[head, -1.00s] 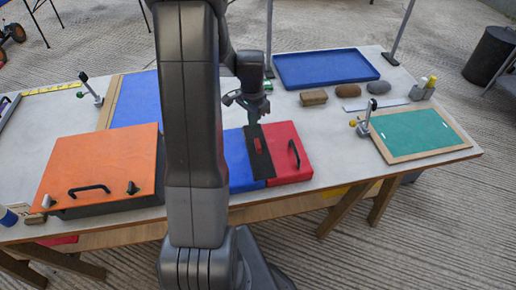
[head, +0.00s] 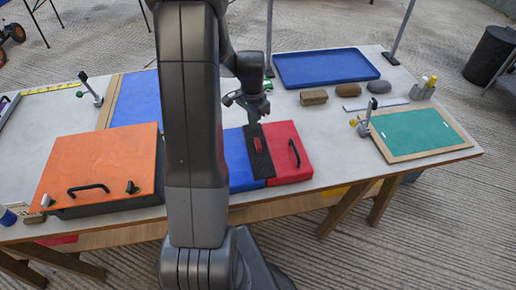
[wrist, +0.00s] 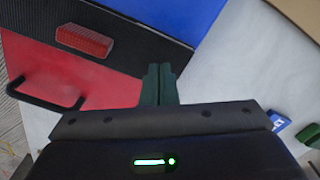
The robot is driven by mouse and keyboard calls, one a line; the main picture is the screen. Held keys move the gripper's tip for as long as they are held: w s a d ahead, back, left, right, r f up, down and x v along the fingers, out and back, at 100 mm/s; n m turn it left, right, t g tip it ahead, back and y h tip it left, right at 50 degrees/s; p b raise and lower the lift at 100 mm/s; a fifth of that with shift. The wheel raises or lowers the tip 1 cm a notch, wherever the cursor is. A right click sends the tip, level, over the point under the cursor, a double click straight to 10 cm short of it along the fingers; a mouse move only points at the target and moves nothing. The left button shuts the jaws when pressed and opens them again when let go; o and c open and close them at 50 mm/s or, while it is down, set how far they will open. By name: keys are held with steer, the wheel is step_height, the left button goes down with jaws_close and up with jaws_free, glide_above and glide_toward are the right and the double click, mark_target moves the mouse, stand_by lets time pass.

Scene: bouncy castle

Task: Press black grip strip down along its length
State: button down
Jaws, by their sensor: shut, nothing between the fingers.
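The black grip strip (head: 263,172) lies across the seam between a blue pad (head: 237,160) and a red pad (head: 291,150). A red ribbed block (head: 257,144) rests on the strip, and it also shows in the wrist view (wrist: 85,40). My gripper (head: 252,120) is shut and empty, pointing down at the strip's far end. In the wrist view, the closed fingertips (wrist: 160,68) are beside the end of the strip (wrist: 137,50). I cannot tell whether they touch it.
A black handle (head: 294,153) stands up from the red pad. An orange-lidded box (head: 100,160) is on the left. A blue tray (head: 325,68), several stone-like blocks and a green framed board (head: 420,135) are on the right. Bare tabletop (head: 330,135) lies right of the red pad.

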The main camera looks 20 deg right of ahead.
steer(key=shift+f+b, duration=0.35)
steer(key=shift+f, duration=0.2)
steer(key=shift+r, duration=0.15)
steer(key=shift+r+p, duration=2.15)
steer(key=shift+r, duration=0.8)
